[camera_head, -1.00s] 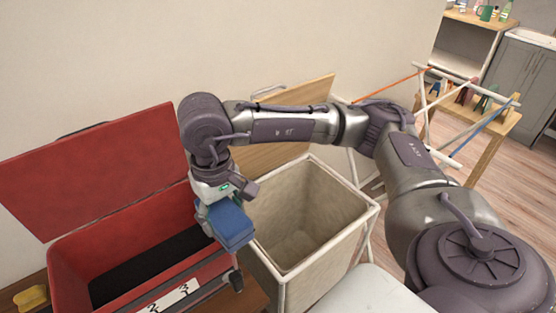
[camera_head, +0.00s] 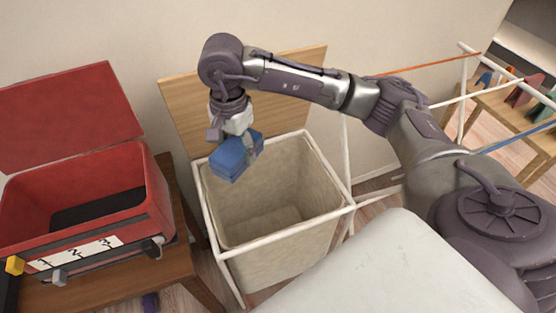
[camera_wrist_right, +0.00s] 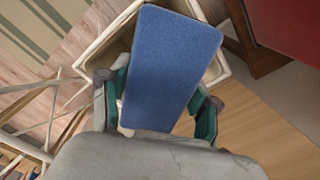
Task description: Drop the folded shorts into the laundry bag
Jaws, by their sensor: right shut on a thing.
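The folded blue shorts (camera_head: 233,158) are held in my right gripper (camera_head: 240,143), above the far left part of the laundry bag's opening. In the right wrist view the blue shorts (camera_wrist_right: 170,65) lie between the two fingers of my right gripper (camera_wrist_right: 160,105) and cover much of the bag behind them. The laundry bag (camera_head: 285,265) is a beige open bag in a white frame. Its visible inside looks empty. My left gripper is not in view.
A red box (camera_head: 160,205) with its lid raised stands on a wooden stool (camera_head: 192,240) left of the bag. A wooden board (camera_head: 180,105) stands upright behind the bag. A white drying rack (camera_head: 465,75) with coloured pegs is at the right.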

